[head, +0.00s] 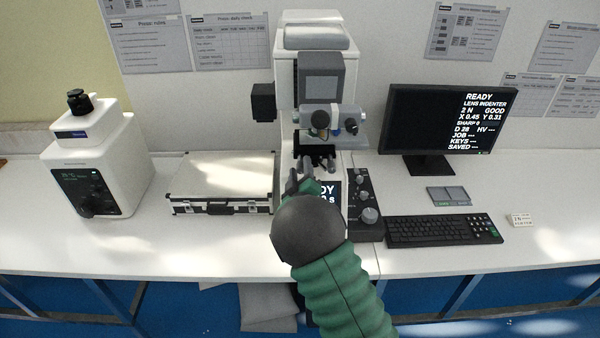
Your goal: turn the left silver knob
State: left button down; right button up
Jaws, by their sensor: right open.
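The hardness tester (315,66) stands upright at the middle back of the bench, with a dark stage (322,150) below its head. My right gripper (301,174) is open in front of the tester, just below and left of the stage. Its arm comes in from the bottom and covers part of the tester's base and small screen (328,192). Silver knobs (370,215) show on the black control box to the right of the gripper, apart from it. I cannot make out a left silver knob at the stage; the gripper may hide it. My left gripper is not in view.
A silver case (222,180) lies left of the tester, and a white instrument (97,160) stands further left. A monitor (439,122), keyboard (440,230) and grey pad (448,196) are at right. The bench front at left is clear.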

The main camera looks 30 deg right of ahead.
jog(key=b+v, duration=0.2)
jog(key=v, duration=1.4)
jog(key=shift+s+a, duration=0.2)
jog(key=shift+s, duration=0.15)
